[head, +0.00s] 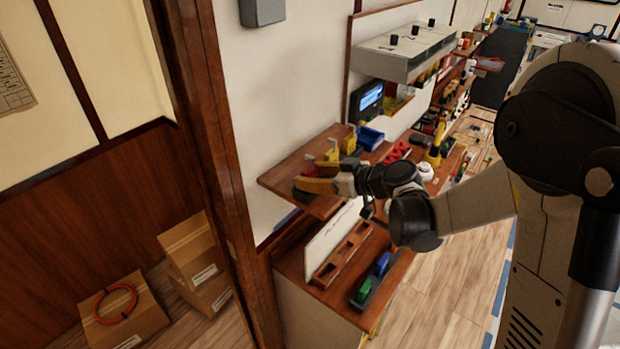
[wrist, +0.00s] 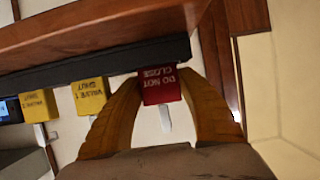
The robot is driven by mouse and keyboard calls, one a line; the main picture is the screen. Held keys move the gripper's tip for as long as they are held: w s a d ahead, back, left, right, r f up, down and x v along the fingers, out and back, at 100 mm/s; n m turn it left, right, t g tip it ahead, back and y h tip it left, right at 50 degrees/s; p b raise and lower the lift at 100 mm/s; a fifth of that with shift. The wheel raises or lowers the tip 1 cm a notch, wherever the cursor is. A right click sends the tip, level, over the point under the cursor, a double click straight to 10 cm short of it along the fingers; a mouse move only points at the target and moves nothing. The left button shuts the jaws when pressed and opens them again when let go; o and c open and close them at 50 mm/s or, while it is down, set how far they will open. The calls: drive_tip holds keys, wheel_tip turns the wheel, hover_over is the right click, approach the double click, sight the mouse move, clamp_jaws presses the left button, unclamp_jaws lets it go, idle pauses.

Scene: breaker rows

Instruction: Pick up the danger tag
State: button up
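The red tag (wrist: 162,87) reads "DO NOT CLOSE" upside down in the wrist view. It sits against a dark bar (wrist: 95,70) along a wooden shelf, with a pale strip projecting from it. My gripper (wrist: 160,80) has its two orange fingers open, one on each side of this tag. The fingertips are close to its side edges; I cannot tell whether they touch.
Yellow tags, one here (wrist: 89,97) and another (wrist: 39,105), line the same bar to the left. A bench (head: 295,262) with a slotted wooden rack (head: 343,253) is below my gripper. A wooden post (head: 225,170) stands left; a blue bin (head: 370,138) is on the shelf.

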drive_tip(key=shift+c, duration=1)
